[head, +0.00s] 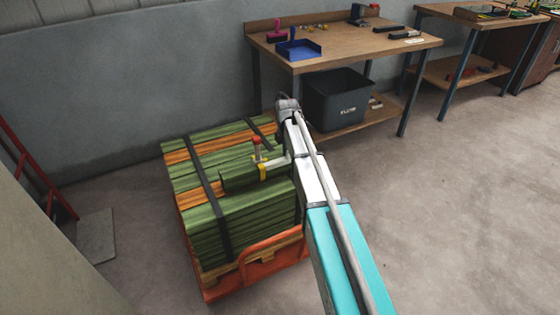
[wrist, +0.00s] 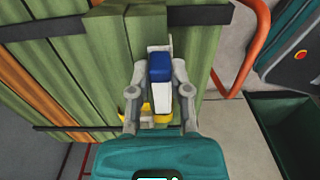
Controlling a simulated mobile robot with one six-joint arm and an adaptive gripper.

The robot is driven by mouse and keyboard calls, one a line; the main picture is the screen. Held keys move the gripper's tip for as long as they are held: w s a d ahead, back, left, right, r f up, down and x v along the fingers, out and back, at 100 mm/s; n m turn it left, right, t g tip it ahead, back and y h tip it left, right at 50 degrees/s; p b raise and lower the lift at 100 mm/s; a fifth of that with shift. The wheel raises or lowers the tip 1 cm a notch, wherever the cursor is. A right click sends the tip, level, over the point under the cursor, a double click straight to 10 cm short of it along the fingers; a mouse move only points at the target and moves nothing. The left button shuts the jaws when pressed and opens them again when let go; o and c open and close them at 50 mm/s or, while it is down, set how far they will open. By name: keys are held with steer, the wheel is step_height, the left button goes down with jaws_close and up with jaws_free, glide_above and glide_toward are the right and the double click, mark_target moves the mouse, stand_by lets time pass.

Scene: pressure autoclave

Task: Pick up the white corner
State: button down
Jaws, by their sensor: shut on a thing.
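My gripper (wrist: 160,72) is shut on a white piece, which I take as the white corner (wrist: 161,98), seen between the fingers in the wrist view. A blue block-like part (wrist: 160,68) shows at its upper end. Yellow parts (wrist: 130,116) show beside and below the fingers. The gripper is right over the strapped green timber stack (wrist: 60,60). I cannot tell whether the white piece touches the timber. In the head view, the gripper's end is small and partly hidden by my arm, near a red-topped part (head: 256,141) above the stack (head: 240,212).
The stack of green and orange boards sits on an orange-framed carrier (head: 268,248). A workbench (head: 345,48) stands behind, with a blue tray (head: 299,49) on it and a dark bin (head: 337,98) on its lower shelf. The floor at right is clear.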

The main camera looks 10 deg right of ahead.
steer(key=shift+r, duration=0.1)
stand_by(0.3)
step_height(320, 180, up, 2)
steer(key=p, duration=0.2)
steer(key=shift+r+p, duration=0.25)
steer(key=shift+p, duration=0.15)
steer(key=s+d+r+p, duration=0.1)
steer(key=s+r+p, duration=0.9)
steer(key=s, duration=0.4)
steer(key=shift+r, duration=0.15)
steer(key=shift+w, duration=0.1)
steer(key=w+f+b, duration=0.2)
steer(key=w, duration=0.2)
steer(key=w+f+b, duration=0.2)
steer(key=w, duration=0.3)
steer(key=w+f+b, duration=0.3)
steer(key=w, duration=0.1)
steer(key=shift+w+a, duration=0.3)
steer(key=shift+w, duration=0.05)
steer(key=shift+f, duration=0.2)
